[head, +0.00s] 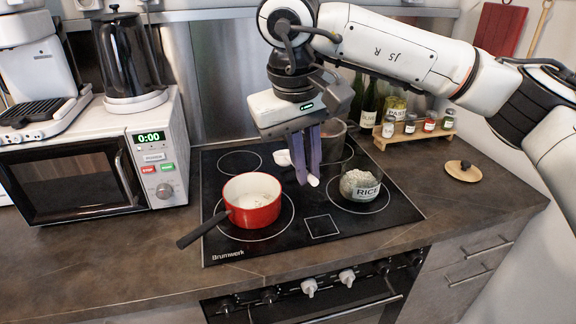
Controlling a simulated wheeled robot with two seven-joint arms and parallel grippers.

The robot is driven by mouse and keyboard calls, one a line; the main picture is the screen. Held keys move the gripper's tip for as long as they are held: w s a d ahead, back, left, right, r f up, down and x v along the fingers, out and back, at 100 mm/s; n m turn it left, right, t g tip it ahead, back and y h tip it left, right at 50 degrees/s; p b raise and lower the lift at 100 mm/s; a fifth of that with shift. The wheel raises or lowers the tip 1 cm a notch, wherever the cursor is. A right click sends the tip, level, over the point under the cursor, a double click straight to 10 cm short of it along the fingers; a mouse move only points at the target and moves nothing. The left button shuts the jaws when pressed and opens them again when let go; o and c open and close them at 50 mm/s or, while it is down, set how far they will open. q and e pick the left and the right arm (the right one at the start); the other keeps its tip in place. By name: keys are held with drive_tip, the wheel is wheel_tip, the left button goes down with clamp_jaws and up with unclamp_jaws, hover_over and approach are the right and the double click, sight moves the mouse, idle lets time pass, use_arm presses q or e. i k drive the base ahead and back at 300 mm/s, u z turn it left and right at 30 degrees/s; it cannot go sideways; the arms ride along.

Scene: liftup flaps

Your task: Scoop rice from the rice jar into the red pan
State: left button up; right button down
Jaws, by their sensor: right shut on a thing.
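The red pan (264,213) stands on the front left burner with its dark handle pointing to the front left. Its inside is white, with a few small pale specks at the bottom. The glass rice jar (361,188) stands open on the right of the cooktop, with white rice in it. My right gripper (312,180) hangs fingers down between the pan and the jar. It is shut on a white scoop (284,158), whose bowl shows left of the fingers and whose handle end shows at the fingertips. Whether the scoop holds rice cannot be told. My left gripper is out of view.
A grey pot (333,142) stands behind the gripper on the back of the cooktop (290,247). A round wooden lid (462,171) lies on the right counter. A spice rack (416,134) and bottles stand behind. A microwave (95,165) with a kettle on top fills the left.

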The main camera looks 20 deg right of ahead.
sight(354, 190)
drive_tip(key=u, duration=2.8)
drive_tip(key=k, duration=1.55)
drive_tip(key=z, duration=1.8)
drive_tip(key=i, duration=0.5)
